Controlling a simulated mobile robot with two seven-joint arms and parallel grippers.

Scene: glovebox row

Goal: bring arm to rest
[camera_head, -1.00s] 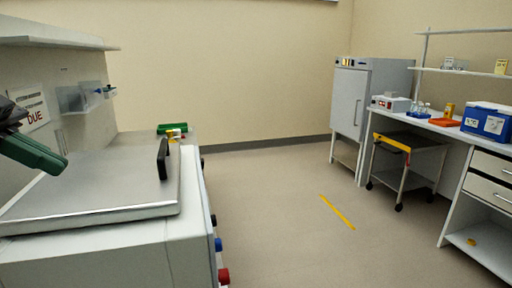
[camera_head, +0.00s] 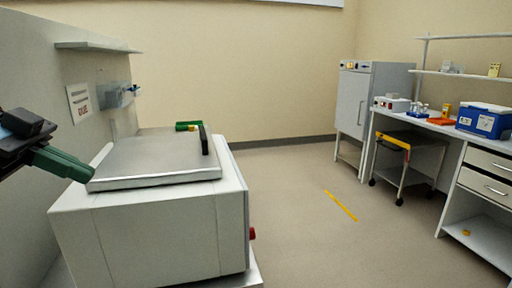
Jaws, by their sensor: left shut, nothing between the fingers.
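My left gripper (camera_head: 62,163) comes in from the left edge, with dark green fingers pointing right and slightly down. The fingers are together and hold nothing. Their tips are close to the left edge of the metal lid (camera_head: 160,160) on the white boxy unit (camera_head: 150,238); I cannot tell whether they touch it. The lid lies flat with a black upright handle (camera_head: 204,139) at its right side. My right gripper is not in view.
A grey wall panel with a sign (camera_head: 80,103) and a shelf (camera_head: 98,47) stands at left. Open floor (camera_head: 300,220) is in the middle. A cabinet (camera_head: 358,108), cart (camera_head: 405,165) and bench with blue cooler (camera_head: 484,120) stand at right.

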